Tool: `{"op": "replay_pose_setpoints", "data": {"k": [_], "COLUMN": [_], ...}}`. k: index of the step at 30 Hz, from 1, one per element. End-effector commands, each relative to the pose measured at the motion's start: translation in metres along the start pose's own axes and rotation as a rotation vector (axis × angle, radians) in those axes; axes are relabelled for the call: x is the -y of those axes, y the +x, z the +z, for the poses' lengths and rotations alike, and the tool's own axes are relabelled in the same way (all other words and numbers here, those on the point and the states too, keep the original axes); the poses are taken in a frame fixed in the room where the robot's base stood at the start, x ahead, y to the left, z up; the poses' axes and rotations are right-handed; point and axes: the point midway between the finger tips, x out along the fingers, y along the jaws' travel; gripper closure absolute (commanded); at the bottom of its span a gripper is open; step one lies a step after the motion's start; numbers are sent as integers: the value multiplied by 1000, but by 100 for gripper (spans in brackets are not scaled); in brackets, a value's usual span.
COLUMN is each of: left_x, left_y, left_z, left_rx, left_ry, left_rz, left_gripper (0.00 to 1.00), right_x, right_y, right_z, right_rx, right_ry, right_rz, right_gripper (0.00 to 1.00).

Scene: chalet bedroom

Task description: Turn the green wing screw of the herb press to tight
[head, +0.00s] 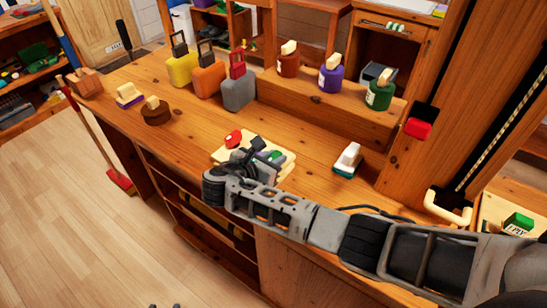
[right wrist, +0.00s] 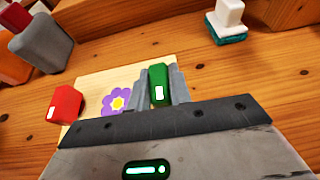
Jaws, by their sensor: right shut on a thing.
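The herb press (head: 228,153) is a pale wooden board with a purple flower on it, lying on the workbench. It also shows in the right wrist view (right wrist: 93,88). The green wing screw (right wrist: 158,84) stands at the board's right side in that view, with a white mark on its face. My right gripper (right wrist: 160,88) is shut on the green wing screw, one finger on each side. A red wing screw (right wrist: 65,103) is at the board's left; it also shows in the head view (head: 233,138). My arm hides part of the press. Two small grey tips at the head view's bottom edge may be my left gripper.
A white and teal block (head: 347,160) stands right of the press. Yellow, orange and grey (head: 238,92) containers stand behind it, and several bottles (head: 331,78) sit on a raised wooden step. A round brown block (head: 155,112) is at the left. The bench front between is clear.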

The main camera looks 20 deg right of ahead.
Motion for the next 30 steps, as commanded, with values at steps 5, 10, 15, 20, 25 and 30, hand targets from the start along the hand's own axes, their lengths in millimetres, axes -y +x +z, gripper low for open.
{"op": "replay_pose_setpoints", "data": {"k": [5, 10, 15, 20, 25, 30], "left_x": [0, 1, 1, 1, 1, 1], "left_y": [0, 0, 0, 0, 0, 0], "left_z": [0, 0, 0, 1, 1, 1], "left_rx": [1, 1, 1, 1, 1, 1], "left_ry": [0, 0, 0, 0, 0, 0], "left_rz": [-1, -1, -2, -2, -2, -3], "left_gripper": [64, 64, 64, 64, 64, 64], "right_x": [0, 0, 0, 0, 0, -1], "right_y": [0, 0, 1, 0, 0, -17], "right_z": [0, 1, 1, 1, 0, 0], "right_rx": [1, 2, 2, 1, 1, 0], "right_ry": [6, 6, 6, 6, 5, 5], "right_rz": [-10, -10, -10, -10, -9, -5], "right_gripper": [100, 100, 66, 58, 58, 58]}}
